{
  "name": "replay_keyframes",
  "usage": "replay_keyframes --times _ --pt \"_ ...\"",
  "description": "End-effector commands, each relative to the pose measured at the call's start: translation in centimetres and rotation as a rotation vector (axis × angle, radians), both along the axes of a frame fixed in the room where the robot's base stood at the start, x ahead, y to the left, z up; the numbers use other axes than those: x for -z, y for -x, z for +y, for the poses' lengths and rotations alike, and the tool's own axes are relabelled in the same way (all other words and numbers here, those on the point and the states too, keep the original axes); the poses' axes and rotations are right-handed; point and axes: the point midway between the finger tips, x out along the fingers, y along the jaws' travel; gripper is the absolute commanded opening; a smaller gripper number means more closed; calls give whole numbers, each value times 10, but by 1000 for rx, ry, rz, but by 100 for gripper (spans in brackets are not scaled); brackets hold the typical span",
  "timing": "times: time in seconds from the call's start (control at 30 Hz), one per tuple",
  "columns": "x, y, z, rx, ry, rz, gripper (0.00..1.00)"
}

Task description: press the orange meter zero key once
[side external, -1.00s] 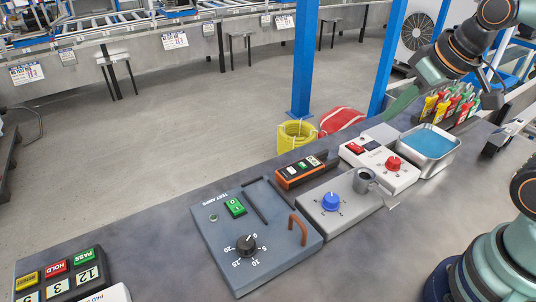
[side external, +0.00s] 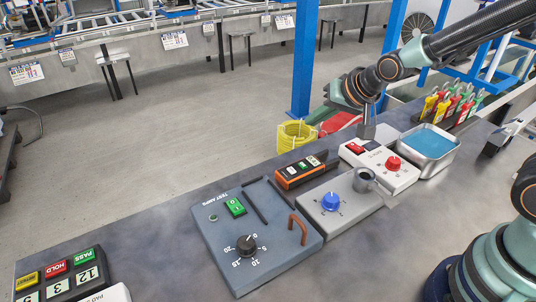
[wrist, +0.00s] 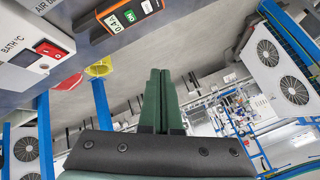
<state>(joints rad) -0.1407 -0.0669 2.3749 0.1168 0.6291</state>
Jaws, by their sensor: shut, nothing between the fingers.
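The orange meter (side external: 302,179) lies on the bench behind the grey panel with the blue knob. Its face has a green key and pale areas, and I cannot tell which is the zero key. In the wrist view the meter (wrist: 147,7) is cut by the top edge, with a green ON key (wrist: 130,15) and a white 0.4 label. My gripper (side external: 315,118) is shut and empty, above and behind the meter, apart from it. In the wrist view its green fingers (wrist: 158,75) are together, pointing past the bench over the floor.
A white bath panel (side external: 390,175) with a red knob stands right of the meter, and a metal tray (side external: 450,160) beyond it. A blue-grey test panel (side external: 225,215) with a handle (side external: 298,228) is in front. A blue post (side external: 303,60) and yellow bucket (side external: 297,135) stand behind.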

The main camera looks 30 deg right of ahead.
Motion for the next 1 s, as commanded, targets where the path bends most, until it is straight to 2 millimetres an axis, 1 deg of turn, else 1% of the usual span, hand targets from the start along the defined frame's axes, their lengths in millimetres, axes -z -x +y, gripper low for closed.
replay_keyframes --times 0.03,0.1,0.2,0.3,0.43,0.8,0.87,1.0 --pt "10 -6 6 18 -26 -3 0" --pt "19 -13 12 46 -65 -18 0" --pt "30 -21 19 78 -110 -34 0" --pt "36 -26 24 99 -141 -45 0" --pt "39 -29 27 110 -161 -54 0" --pt "40 -29 27 112 -163 -55 0" --pt "42 -29 27 112 -162 -54 0" --pt "53 -29 27 112 -162 -51 0"
